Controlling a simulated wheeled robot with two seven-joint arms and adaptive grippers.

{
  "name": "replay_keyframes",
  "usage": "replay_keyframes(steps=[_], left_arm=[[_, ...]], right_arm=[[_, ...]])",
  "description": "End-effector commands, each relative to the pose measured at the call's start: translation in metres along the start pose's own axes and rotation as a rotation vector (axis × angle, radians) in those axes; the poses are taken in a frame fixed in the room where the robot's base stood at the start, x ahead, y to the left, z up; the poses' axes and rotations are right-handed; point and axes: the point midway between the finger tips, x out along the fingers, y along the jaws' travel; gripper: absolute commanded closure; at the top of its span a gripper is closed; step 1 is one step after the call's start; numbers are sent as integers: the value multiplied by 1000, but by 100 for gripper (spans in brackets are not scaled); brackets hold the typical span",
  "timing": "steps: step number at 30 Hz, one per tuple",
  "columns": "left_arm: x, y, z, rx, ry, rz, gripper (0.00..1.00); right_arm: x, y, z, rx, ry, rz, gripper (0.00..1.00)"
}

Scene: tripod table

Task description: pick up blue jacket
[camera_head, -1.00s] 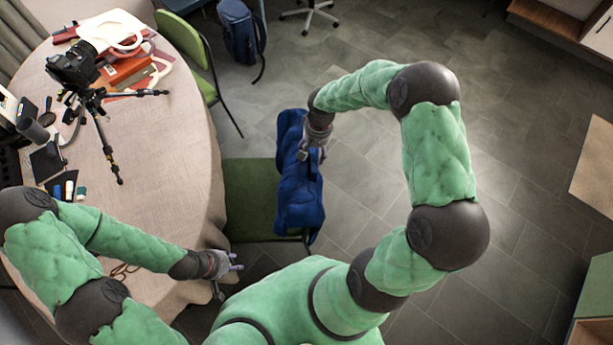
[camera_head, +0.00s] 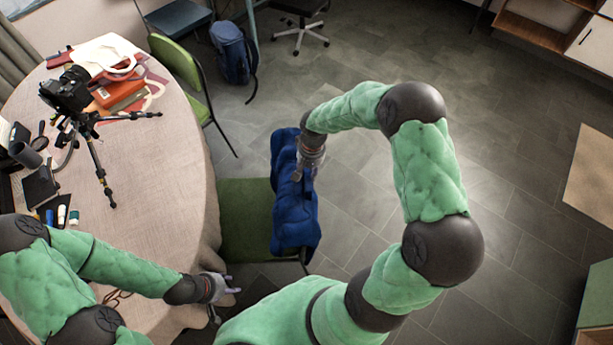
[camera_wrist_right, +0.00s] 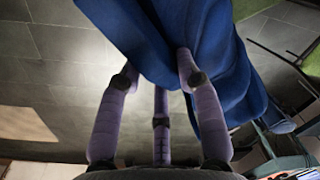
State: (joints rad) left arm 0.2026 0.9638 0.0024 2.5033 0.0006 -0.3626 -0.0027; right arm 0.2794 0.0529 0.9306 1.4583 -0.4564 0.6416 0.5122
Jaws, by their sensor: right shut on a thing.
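The blue jacket (camera_head: 296,215) hangs over the back of a green chair (camera_head: 240,222) beside the round table. My right gripper (camera_head: 300,174) is at the jacket's upper right part in the head view, shut on its cloth. The right wrist view shows the jacket (camera_wrist_right: 226,75) filling the upper middle, with folds between and in front of the fingers of my right gripper (camera_wrist_right: 158,75). My left gripper (camera_head: 228,303) is open and empty near the table's front edge, apart from the jacket. The chair back is mostly hidden under the jacket.
Another green chair (camera_head: 185,75) and a blue backpack (camera_head: 234,52) stand behind. The tiled floor (camera_head: 400,300) right of the jacket is clear.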

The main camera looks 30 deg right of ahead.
Motion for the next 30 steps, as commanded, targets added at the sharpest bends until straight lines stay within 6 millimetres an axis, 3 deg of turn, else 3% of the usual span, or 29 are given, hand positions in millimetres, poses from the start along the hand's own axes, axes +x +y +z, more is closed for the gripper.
replay_keyframes(steps=[5,21,30], left_arm=[[-3,1,0,0,0,0,60],[-6,2,0,0,0,0,60],[-11,4,0,0,0,0,60]], right_arm=[[-13,-1,-3,0,7,-1,100],[-14,29,26,1,4,0,100],[-40,27,25,0,6,-1,100]])
